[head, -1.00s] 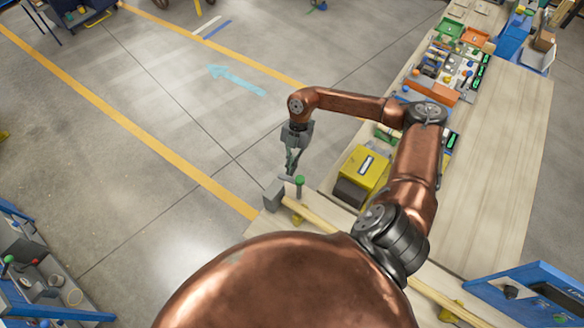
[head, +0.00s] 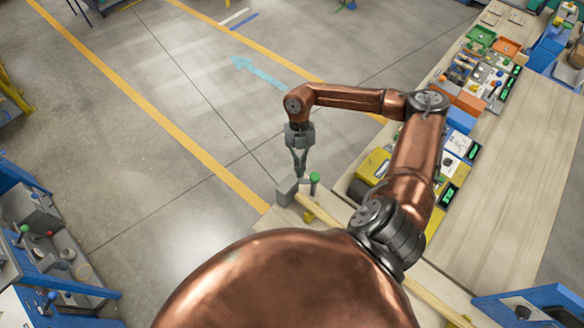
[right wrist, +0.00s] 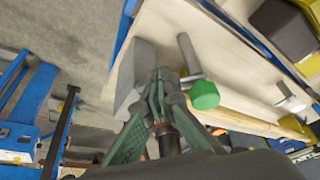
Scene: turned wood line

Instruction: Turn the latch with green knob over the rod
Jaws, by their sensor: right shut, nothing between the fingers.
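The latch's green knob (head: 314,178) stands on a short grey stem at the near end of the bench, close to a grey block (head: 287,190). The pale wooden rod (head: 318,211) runs from beside the block toward the lower right, partly hidden by my arm. My right gripper (head: 301,174) is shut and empty, pointing down just left of the knob. In the right wrist view, the green knob (right wrist: 204,95) is right of the fingertips (right wrist: 160,80), and the grey block (right wrist: 137,76) is behind and left of them. Contact cannot be told. My left gripper is out of view.
A yellow box (head: 373,165) stands right of the latch, partly behind my arm. Colored trays and parts (head: 480,70) line the bench (head: 500,190) farther back. Open floor (head: 190,190) lies to the left. A blue-framed cart (head: 60,285) is at lower left.

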